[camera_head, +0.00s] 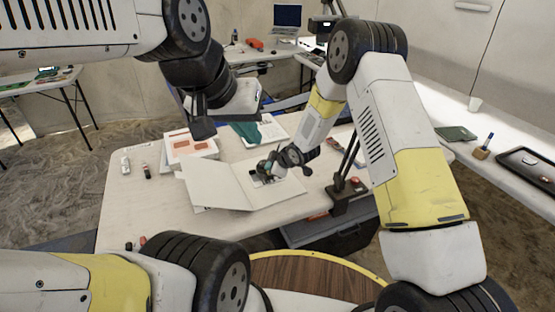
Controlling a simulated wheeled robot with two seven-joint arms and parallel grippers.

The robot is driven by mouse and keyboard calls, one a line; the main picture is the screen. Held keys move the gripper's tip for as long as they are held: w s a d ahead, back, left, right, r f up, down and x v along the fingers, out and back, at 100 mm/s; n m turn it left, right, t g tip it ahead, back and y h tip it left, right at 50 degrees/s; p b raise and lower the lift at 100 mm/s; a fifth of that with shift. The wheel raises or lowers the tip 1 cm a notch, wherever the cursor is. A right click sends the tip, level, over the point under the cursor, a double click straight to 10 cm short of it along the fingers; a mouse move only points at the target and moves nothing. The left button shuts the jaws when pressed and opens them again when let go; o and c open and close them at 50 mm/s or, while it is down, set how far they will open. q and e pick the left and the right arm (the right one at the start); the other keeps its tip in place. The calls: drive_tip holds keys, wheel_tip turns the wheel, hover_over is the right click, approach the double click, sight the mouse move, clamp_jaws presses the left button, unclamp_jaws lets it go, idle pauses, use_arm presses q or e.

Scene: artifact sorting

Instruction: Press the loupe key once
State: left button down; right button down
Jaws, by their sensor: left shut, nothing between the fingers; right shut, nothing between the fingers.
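A dark stand (345,196) with a thin black post is at the right part of the table. A small red button (354,181) shows on it; it may be the loupe key, but no label can be read. My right gripper (265,168) is shut and low over an open white folder (214,181), left of the stand and apart from the red button. It partly covers dark pictures on the folder; I cannot tell whether it touches them. My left gripper (203,129) is shut and higher, above the back left of the table.
My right forearm hangs close to the stand. The table's front left is mostly clear.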

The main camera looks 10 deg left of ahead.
drive_tip(key=shift+f, duration=0.4)
idle(0.5)
drive_tip(key=shift+r, duration=0.8)
wheel_tip(320, 180, up, 5)
drive_tip(key=shift+r, duration=0.1)
idle(0.5)
idle(0.5)
